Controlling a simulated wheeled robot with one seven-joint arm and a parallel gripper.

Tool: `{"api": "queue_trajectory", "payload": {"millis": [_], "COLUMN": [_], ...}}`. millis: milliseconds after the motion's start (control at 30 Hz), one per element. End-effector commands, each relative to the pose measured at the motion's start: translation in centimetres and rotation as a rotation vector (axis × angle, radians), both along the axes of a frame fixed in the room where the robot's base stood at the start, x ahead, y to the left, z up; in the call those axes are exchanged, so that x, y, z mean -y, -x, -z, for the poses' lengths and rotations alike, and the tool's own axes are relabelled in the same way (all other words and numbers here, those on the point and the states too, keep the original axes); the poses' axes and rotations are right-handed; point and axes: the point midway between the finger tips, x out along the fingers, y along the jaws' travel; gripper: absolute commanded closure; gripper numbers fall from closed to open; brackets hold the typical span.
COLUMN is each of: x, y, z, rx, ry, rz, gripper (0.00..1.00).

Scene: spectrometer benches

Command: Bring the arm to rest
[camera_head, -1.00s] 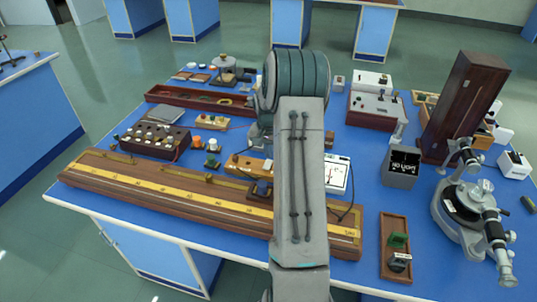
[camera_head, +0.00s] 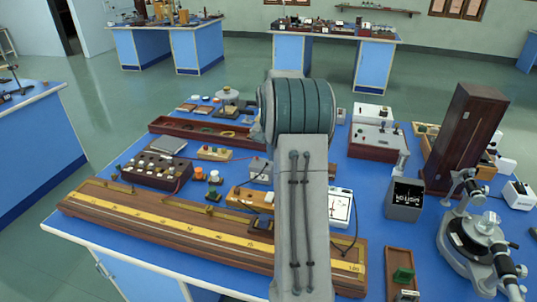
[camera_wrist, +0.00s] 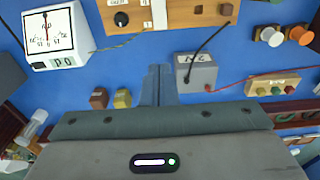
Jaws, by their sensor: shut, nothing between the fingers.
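My arm (camera_head: 303,215) reaches up the middle of the head view, over the blue bench (camera_head: 375,235). Its elbow hides part of the bench, and my gripper is hidden there. In the wrist view my gripper (camera_wrist: 158,80) is shut and empty, its fingers together above the blue bench top. A grey box (camera_wrist: 196,72) with a label shows just right of the fingertips. Small brown (camera_wrist: 98,97) and yellow (camera_wrist: 122,98) blocks show to the left of the fingers. I cannot tell the height of the fingers over the bench.
A long wooden scale (camera_head: 160,222) lies along the front edge. A tall dark wooden case (camera_head: 465,135) and a spectrometer (camera_head: 475,240) stand at the right. A white meter (camera_head: 341,207) sits beside my arm. Green floor (camera_head: 240,70) is open behind the bench.

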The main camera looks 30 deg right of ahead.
Motion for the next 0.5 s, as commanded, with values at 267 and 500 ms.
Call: {"api": "queue_trajectory", "payload": {"millis": [267,500], "x": [-0.1,-4.3], "y": [0.0,1.1], "z": [-0.1,-2.8], "rx": [0.001,0.014], "ry": [0.001,0.016], "rz": [-0.002,-0.093], "gripper": [1.00,1.00]}}
